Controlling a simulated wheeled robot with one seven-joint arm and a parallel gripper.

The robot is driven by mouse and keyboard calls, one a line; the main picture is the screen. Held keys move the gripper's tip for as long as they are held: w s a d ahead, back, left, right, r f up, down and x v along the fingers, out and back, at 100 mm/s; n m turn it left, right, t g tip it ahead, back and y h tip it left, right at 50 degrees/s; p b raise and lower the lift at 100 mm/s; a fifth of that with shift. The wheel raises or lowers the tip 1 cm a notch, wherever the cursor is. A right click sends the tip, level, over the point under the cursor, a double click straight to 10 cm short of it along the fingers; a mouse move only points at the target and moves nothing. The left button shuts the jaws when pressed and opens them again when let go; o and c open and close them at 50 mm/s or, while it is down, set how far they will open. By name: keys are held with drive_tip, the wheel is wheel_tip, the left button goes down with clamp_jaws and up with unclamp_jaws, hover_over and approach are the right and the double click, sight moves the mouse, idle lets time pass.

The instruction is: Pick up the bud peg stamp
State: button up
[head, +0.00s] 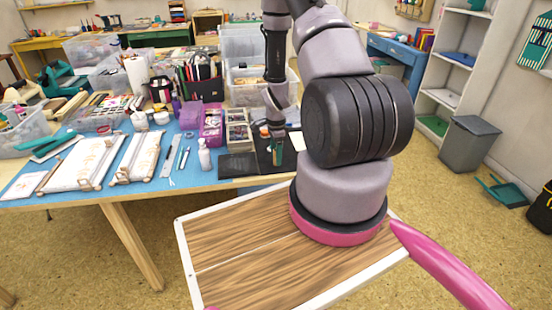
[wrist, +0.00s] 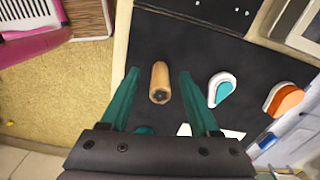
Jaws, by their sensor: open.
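A wooden peg stamp (wrist: 159,84) with a dark mark on its end stands on a black mat (wrist: 190,52) in the wrist view. The mark is too small to make out as a bud. My gripper (wrist: 157,78) is open, with one teal finger on each side of the peg and gaps between. In the head view my gripper (head: 276,152) is low over the dark mat at the right end of the blue table; the peg is not clear there.
Right of the fingers in the wrist view lie a teal-and-white drop-shaped inkpad (wrist: 221,88) and an orange-and-white one (wrist: 284,99). In the head view a white bottle (head: 204,154) and a compartment tray (head: 238,130) stand left of my gripper. The table's front edge is close.

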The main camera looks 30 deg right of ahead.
clamp_jaws()
wheel_tip(320, 180, up, 10)
idle(0.7)
drive_tip(key=c, duration=0.8)
unclamp_jaws()
drive_tip(key=shift+c, duration=0.2)
clamp_jaws()
